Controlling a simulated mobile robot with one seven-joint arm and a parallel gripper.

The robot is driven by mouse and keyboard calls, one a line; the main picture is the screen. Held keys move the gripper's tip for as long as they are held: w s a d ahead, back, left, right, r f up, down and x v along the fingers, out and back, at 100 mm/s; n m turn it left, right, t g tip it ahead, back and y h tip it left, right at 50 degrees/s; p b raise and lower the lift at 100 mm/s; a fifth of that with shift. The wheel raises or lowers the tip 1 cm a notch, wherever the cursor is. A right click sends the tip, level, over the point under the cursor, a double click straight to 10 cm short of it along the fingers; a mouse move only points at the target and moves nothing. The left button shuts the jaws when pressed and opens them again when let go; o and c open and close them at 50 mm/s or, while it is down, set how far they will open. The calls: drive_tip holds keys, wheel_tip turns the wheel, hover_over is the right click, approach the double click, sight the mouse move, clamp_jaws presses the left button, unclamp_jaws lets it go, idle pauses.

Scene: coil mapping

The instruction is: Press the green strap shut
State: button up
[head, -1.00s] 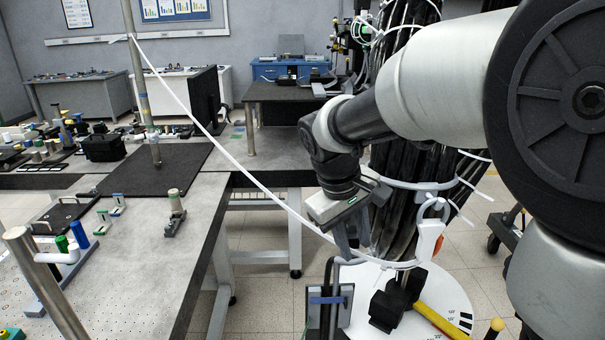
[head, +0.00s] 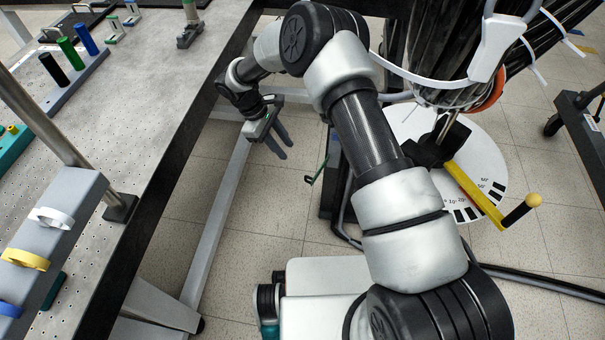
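A thin green strap (head: 318,170) stands out at a slant from the left side of a dark upright stand below the cable bundle, its free end pointing down and left. It looks open, but its far end is hard to make out. My gripper (head: 283,149) hangs to the left of the strap and slightly above it in the picture, apart from it. Its two dark fingers point down and right, with a gap between them and nothing held.
The grey perforated table (head: 150,95) lies left of my gripper. A block with white, yellow and blue bands (head: 50,240) stands at its near left. A white graduated disc (head: 480,170) with a yellow lever (head: 470,192) lies to the right, under the black cable bundle (head: 450,60).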

drive_tip(key=b+x, duration=0.2)
drive_tip(key=x, duration=1.3)
drive_tip(key=shift+f+b, duration=0.2)
drive_tip(key=shift+b, duration=0.1)
drive_tip(key=shift+d, duration=0.15)
clamp_jaws()
